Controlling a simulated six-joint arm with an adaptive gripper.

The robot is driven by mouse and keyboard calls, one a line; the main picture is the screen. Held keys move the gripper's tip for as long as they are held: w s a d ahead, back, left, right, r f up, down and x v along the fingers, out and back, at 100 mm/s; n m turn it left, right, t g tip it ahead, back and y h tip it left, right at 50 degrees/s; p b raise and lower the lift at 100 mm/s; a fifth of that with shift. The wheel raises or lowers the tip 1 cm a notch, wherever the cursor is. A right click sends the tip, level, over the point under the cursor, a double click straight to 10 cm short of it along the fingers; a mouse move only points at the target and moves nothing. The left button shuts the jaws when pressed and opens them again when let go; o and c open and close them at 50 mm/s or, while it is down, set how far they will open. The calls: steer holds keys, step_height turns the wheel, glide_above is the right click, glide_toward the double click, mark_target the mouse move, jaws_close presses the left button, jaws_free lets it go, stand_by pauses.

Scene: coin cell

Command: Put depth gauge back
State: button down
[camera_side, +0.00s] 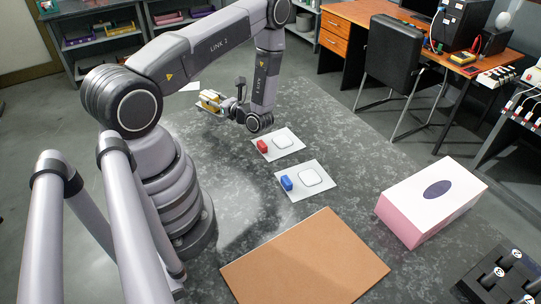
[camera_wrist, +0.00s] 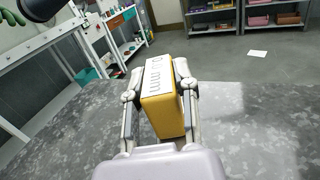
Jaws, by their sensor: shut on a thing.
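The depth gauge appears as a yellow block (camera_wrist: 162,105) with a white face carrying black lettering that ends in "mm". My gripper (camera_wrist: 158,95) is shut on it, one finger on each side, in the wrist view. In the side view my gripper (camera_side: 211,105) is left of the arm's lower link, with the yellow gauge (camera_side: 209,96) in its jaws. The gauge appears held above the table's far part. The side view shows it too small to read its tilt exactly.
A brown board (camera_side: 305,265), a pink-and-white box (camera_side: 432,200) and a dark rack (camera_side: 500,278) stand nearer. Grey table between them is clear.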

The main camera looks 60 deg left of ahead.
mark_target(213, 108)
steer(key=shift+w+a+f, duration=0.3)
steer(key=shift+a+f, duration=0.15)
steer(key=shift+f, duration=1.7)
steer(key=shift+f, duration=0.1)
steer(key=c, duration=0.8)
jaws_free()
steer(key=shift+c, duration=0.2)
